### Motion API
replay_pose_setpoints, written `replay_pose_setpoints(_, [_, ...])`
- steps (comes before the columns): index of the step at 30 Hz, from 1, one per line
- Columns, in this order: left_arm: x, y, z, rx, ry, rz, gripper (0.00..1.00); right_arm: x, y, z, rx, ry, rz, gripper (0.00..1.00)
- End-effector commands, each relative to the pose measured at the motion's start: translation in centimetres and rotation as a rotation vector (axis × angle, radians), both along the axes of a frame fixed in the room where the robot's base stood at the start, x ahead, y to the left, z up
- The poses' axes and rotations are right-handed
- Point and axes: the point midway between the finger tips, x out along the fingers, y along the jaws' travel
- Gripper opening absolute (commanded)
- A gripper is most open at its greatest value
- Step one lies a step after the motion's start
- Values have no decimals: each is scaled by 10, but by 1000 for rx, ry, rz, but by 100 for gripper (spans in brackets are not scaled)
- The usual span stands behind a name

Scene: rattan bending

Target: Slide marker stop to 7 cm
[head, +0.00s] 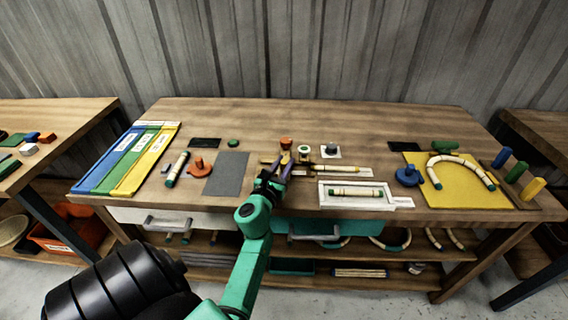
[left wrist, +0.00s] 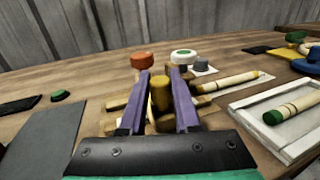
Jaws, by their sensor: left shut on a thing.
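My left gripper (head: 275,170) is over the middle of the table, and its two purple fingers fill the centre of the left wrist view (left wrist: 161,78). They are shut on a mustard-yellow upright knob (left wrist: 160,93), which I take to be the marker stop. The knob stands among light wooden pieces (left wrist: 120,103) beside and behind the fingers. A banded rattan piece (left wrist: 227,82) lies on a pale strip to the right, and it also shows in the head view (head: 338,168). I cannot read any centimetre marks. My right gripper is not in view.
An orange knob (left wrist: 141,61) and a white round piece with a green top (left wrist: 183,57) stand behind the fingers. A white tray (head: 402,202) with a rattan piece is to the right. A grey mat (head: 227,174) lies clear to the left.

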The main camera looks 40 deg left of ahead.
Motion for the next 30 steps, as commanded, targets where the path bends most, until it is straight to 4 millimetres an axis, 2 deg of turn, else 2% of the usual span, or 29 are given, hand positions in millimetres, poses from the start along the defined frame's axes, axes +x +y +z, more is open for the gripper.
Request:
replay_pose_setpoints(13, [0,0,-2,-1,3,-1,0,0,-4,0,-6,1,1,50])
replay_pose_setpoints(21, [-18,24,-2,2,4,1,0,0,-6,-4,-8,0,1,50])
replay_pose_setpoints(28, [-18,24,-2,-2,3,1,0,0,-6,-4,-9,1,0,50])
replay_pose_setpoints(29, [-18,24,-2,-2,3,1,38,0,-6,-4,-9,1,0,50])
replay_pose_setpoints(30, [-18,24,-2,-2,3,1,54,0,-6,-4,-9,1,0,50])
